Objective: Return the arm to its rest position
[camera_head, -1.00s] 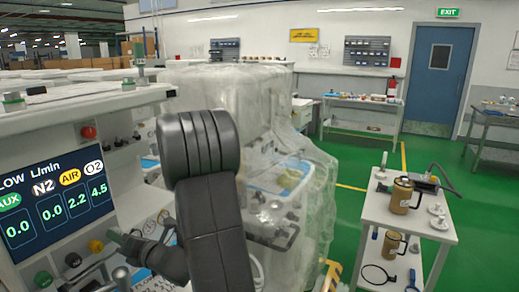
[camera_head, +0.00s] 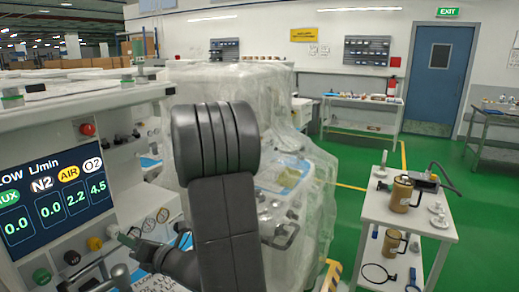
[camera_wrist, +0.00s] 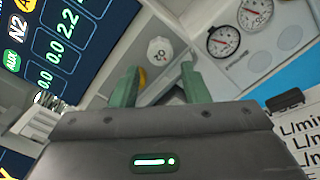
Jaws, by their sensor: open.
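My dark grey arm (camera_head: 222,180) stands upright in the middle of the head view, in front of the plastic-covered machine. Its lower part bends left toward the anaesthesia cart (camera_head: 80,120), whose screen (camera_head: 50,205) shows flow values. In the wrist view, the two green fingers of my gripper (camera_wrist: 160,85) are spread apart with nothing between them. A white round knob (camera_wrist: 160,50) shows beyond the gap between the fingertips. I cannot clearly make out the fingers in the head view.
Two round gauges (camera_wrist: 224,41) and the screen (camera_wrist: 50,45) flank the gripper in the wrist view. A plastic-draped machine (camera_head: 310,190) stands behind the arm. A white trolley (camera_head: 415,225) with brown canisters is at right. Green floor (camera_head: 360,160) is clear between them.

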